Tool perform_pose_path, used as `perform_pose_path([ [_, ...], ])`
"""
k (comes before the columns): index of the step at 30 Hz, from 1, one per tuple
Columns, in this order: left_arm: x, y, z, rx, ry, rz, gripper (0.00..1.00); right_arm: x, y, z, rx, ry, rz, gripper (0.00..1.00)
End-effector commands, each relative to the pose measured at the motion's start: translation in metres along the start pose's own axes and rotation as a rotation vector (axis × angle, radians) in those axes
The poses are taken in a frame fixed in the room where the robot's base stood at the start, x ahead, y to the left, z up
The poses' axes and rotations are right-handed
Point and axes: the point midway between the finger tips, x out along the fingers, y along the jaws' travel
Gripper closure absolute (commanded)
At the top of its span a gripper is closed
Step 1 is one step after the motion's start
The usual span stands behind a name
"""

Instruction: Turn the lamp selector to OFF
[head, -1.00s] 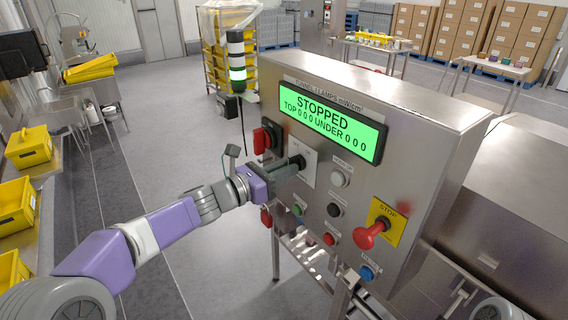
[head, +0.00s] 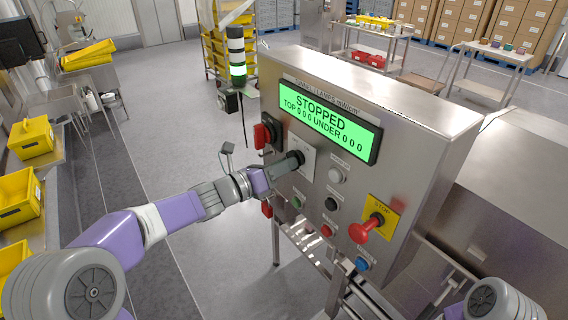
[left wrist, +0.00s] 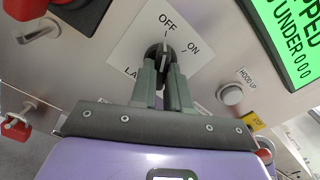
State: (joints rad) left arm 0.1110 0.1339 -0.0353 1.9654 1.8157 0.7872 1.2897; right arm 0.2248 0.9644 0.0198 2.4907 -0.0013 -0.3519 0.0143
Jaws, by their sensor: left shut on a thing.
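The lamp selector is a dark round knob (head: 296,157) on a white plate on the front of the steel control panel (head: 420,150). My left gripper (head: 283,168) reaches it from the left and is shut on it. In the left wrist view, the two grey-green fingers of my left gripper (left wrist: 166,72) close on the selector knob (left wrist: 153,52). The plate (left wrist: 136,42) reads OFF above the knob and ON to its right. A pale mark on the knob points roughly up, toward OFF; the fingers partly hide the knob. My right gripper is out of view.
The green display (head: 330,125) reads STOPPED, TOP 0 0 0 UNDER 0 0 0. A red switch (head: 267,132) sits left of the selector. Several buttons and a red STOP knob (head: 366,229) on a yellow plate sit to the right and below. Open floor lies left of the panel.

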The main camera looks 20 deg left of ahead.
Motion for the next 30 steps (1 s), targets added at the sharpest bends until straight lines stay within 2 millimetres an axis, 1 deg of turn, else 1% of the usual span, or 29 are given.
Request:
perform_pose_path([
  [8,0.0,0.0,-0.001,-0.004,0.001,0.0,1.0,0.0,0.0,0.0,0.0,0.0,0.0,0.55],
  [9,0.0,0.0,-0.001,-0.004,0.001,0.0,0.81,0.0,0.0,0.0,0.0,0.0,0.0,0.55],
  [13,0.0,0.0,-0.001,-0.003,0.001,0.0,0.61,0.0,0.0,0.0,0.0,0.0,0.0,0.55],
  [14,0.0,0.0,-0.001,-0.003,0.001,0.0,0.58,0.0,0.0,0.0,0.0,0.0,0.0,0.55],
  [23,-0.002,0.0,0.0,-0.001,0.0,0.001,0.58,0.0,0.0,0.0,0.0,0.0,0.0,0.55],
  [26,-0.013,0.001,0.001,0.001,-0.002,0.002,0.58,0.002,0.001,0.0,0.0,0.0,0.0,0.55],
  [30,-0.037,0.001,0.0,0.0,-0.002,0.003,0.58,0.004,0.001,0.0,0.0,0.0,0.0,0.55],
])
